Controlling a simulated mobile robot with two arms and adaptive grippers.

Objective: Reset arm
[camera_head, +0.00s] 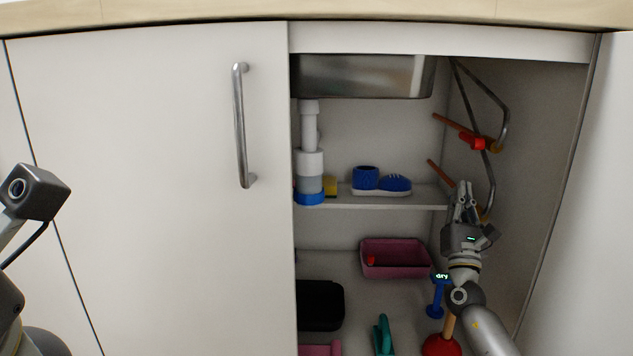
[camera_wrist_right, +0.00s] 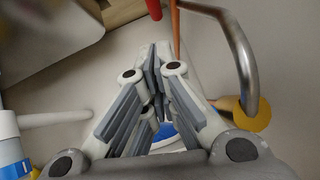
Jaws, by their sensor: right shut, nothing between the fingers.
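My right gripper (camera_head: 466,192) is raised inside the open right half of the under-sink cabinet, close to the right side wall. Its fingers are shut with nothing between them; in the right wrist view the closed fingers (camera_wrist_right: 154,72) also show, with wall and shelf behind.
Below are a pink bin (camera_head: 382,272), a black box (camera_head: 318,305) and a red plunger (camera_head: 440,346) near my right forearm. The left door (camera_head: 150,180) is shut.

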